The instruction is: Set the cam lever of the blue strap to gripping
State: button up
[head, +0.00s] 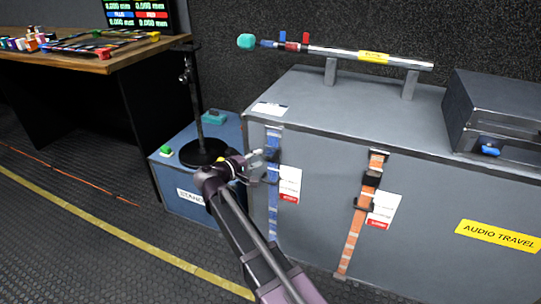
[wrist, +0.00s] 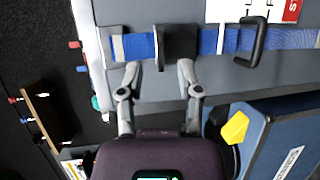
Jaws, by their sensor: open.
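The blue strap (head: 273,215) hangs down the front of the grey audio case, left of an orange strap. In the wrist view the blue strap (wrist: 135,46) runs across the picture, with a dark block-shaped buckle part (wrist: 177,47) on it and a black loop (wrist: 252,42) to the right. I cannot tell the lever's setting from these frames. My gripper (head: 263,165) is at the blue strap and partly hides its buckle in the head view. My gripper (wrist: 158,72) is open, its fingertips apart near the block's lower edge. Contact cannot be told.
The grey case (head: 325,250) carries a metal pole (head: 340,52) on supports and a dark box (head: 495,110). The orange strap (head: 352,240) is to the right. A black stand (head: 203,150) on a blue case (head: 180,170) is close to my gripper's left. A wooden table (head: 110,60) is farther left.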

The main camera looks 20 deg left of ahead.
aim_at(271, 152)
jog(key=shift+b+x, duration=0.4)
jog(key=shift+x, duration=2.75)
grip_shut()
